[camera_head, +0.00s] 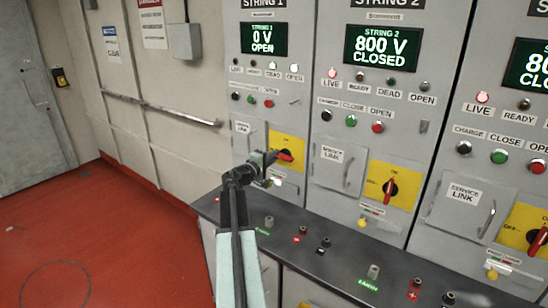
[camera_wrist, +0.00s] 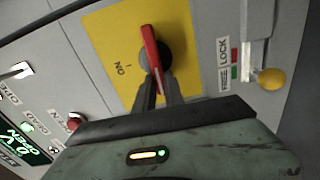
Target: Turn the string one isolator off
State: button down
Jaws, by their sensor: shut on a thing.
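The string one isolator is a red handle (camera_head: 286,156) on a yellow plate (camera_head: 292,144), low on the STRING 1 cabinet. My gripper (camera_head: 273,157) is at this handle. In the wrist view the fingers of my gripper (camera_wrist: 160,88) are shut on the lower part of the red handle (camera_wrist: 152,48). The handle lies roughly sideways in the head view, turned away from the ON mark (camera_wrist: 123,67). No OFF mark shows. The string one display (camera_head: 263,39) reads 0 V OPEN.
A yellow knob (camera_wrist: 271,79) with a LOCK label (camera_wrist: 224,52) sits beside the plate. The string two isolator (camera_head: 390,189) stands upright, its display (camera_head: 382,47) reading 800 V CLOSED. A dark bench top (camera_head: 335,262) with terminals runs below. Red floor (camera_head: 90,235) is clear at left.

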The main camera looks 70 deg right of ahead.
jog(key=shift+f+n, duration=0.15)
jog(key=shift+n, duration=0.25)
jog(key=c, duration=1.4)
grip_release()
jog(key=shift+c, duration=0.2)
jog(key=v, duration=0.8)
